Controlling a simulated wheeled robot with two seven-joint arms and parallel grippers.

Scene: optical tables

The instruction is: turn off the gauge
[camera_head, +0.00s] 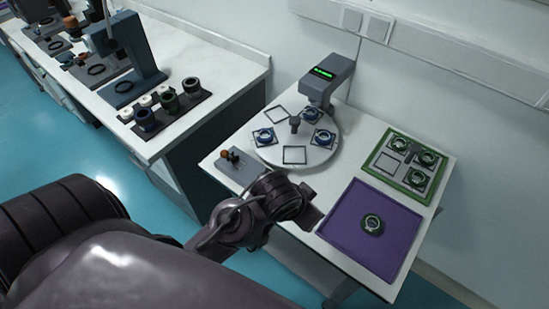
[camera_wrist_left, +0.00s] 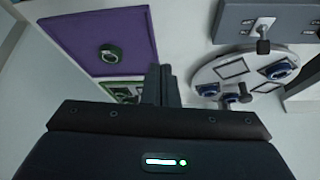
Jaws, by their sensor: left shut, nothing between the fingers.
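The gauge (camera_head: 326,80) stands behind the round white turntable (camera_head: 268,151) in the head view, and its display is lit green. A small grey control box (camera_head: 247,172) with an orange knob and a small lever sits at the table's left corner. The wrist view shows the box (camera_wrist_left: 237,20) at the top right, with a dark-tipped lever (camera_wrist_left: 263,46). My left gripper (camera_head: 312,214) is over the front of the table, between the control box and the purple mat. Its fingers (camera_wrist_left: 160,84) are shut, empty and apart from the box. My right gripper is out of view.
The turntable carries blue-ringed parts and empty square frames. A purple mat (camera_head: 345,236) with one dark round part (camera_head: 373,224) lies at right. A green tray (camera_head: 381,178) with several round parts is behind it. Another bench (camera_head: 220,62) stands at left.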

